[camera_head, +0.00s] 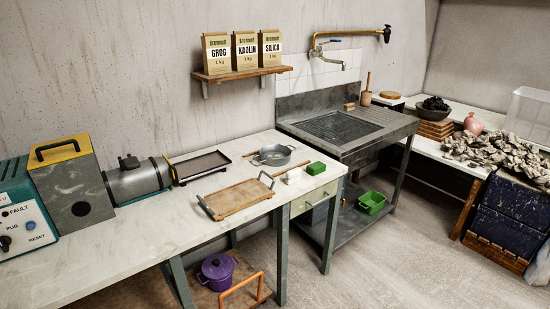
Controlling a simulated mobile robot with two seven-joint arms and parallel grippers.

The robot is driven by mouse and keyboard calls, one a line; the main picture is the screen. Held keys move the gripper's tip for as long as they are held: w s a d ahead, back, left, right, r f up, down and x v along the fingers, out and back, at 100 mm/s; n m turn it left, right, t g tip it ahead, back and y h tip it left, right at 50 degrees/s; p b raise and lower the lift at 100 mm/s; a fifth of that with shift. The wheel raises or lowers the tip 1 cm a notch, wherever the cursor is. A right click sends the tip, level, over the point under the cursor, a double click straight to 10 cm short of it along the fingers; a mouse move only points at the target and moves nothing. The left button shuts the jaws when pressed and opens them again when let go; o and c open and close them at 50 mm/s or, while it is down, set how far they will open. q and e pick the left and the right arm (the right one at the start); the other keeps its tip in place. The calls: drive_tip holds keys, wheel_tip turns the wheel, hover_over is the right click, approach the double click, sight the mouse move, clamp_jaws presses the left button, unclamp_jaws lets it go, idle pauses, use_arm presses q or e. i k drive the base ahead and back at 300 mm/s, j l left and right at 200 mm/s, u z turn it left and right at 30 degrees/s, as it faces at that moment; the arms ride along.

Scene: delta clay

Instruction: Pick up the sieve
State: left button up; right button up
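A shallow round grey vessel (272,155) with small side handles stands on the pale worktop (150,228), near its back right end. It looks most like the sieve, but its mesh is too small to make out. A thin wooden stick lies close by on its front right side, and a short wooden piece shows at its left. I cannot tell whether either is joined to it. Neither of my grippers is in view.
A wooden tray with raised metal handles (238,197) lies in front of the vessel. A sink unit (345,128) stands beyond. The worktop's front left is clear.

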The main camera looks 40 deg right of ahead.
sight(275, 156)
drive_tip(key=i+l+u, duration=0.25)
drive_tip(key=l, duration=0.7)
drive_tip(key=i+l+u, duration=0.1)
drive_tip(key=l+u, duration=0.15)
drive_tip(key=l, duration=0.7)
drive_tip(key=l+u, duration=0.25)
drive_tip(key=l, duration=0.75)
